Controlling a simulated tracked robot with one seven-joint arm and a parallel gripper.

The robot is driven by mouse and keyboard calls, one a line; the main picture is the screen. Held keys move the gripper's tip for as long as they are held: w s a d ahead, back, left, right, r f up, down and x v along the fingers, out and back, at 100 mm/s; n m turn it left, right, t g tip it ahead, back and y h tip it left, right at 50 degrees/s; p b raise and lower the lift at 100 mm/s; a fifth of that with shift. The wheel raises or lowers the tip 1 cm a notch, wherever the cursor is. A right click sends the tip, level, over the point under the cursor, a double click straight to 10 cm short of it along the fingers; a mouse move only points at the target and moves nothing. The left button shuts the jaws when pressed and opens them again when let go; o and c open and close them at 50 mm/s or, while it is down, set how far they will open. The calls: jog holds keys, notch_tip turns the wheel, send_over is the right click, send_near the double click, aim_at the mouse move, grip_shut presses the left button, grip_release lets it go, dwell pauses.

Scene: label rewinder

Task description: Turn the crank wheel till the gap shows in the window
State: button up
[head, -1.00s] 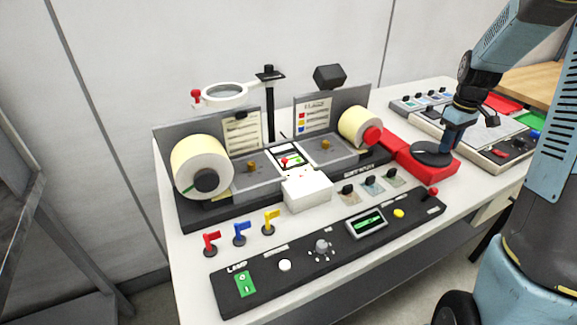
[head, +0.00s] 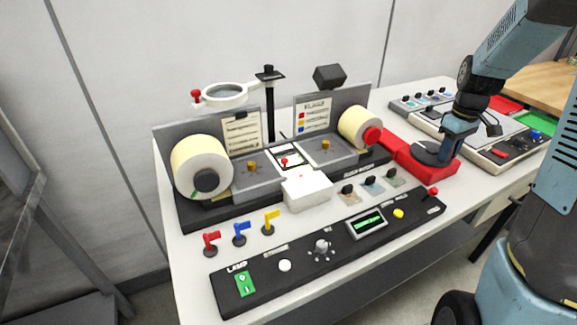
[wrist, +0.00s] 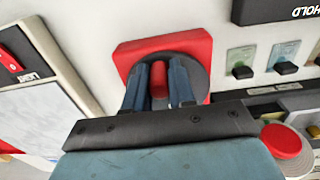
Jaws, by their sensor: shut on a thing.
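The crank wheel (head: 424,153) is a dark disc on a red base (head: 428,168) at the right of the rewinder. My gripper (head: 444,154) reaches down onto it from above. In the wrist view, my gripper (wrist: 160,80) is shut on the red crank handle (wrist: 159,82), which stands up from the grey disc (wrist: 196,72). The window (head: 288,157) lies between the two cream label rolls, the large left roll (head: 197,160) and the smaller right roll (head: 355,124). It shows a white label with a red mark; a gap cannot be made out.
A magnifier (head: 224,94) stands over the machine on a black post. A white box (head: 306,190) sits before the window. Red, blue and yellow flags stand at front left, beside the black control panel (head: 330,245). Another panel (head: 480,140) lies right of the crank.

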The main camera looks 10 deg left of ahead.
jog(key=o, duration=0.8)
jog(key=shift+r, duration=4.5)
jog(key=shift+s, duration=0.1)
jog(key=shift+s+a+r, duration=0.15)
jog(key=shift+r, duration=0.1)
jog(key=s+a+r+m+t, duration=0.1)
jog(key=s+a+r+m, duration=0.1)
jog(key=s, duration=0.6)
jog(key=s+a+r+m+t, duration=0.2)
jog(key=s+a+r, duration=0.1)
jog(key=s, duration=0.5)
jog(key=s+a+r+m+t, duration=0.2)
jog(key=s+r+m, duration=0.1)
jog(key=s, duration=0.5)
jog(key=shift+s+a+r, duration=0.2)
jog(key=shift+s+r, duration=0.15)
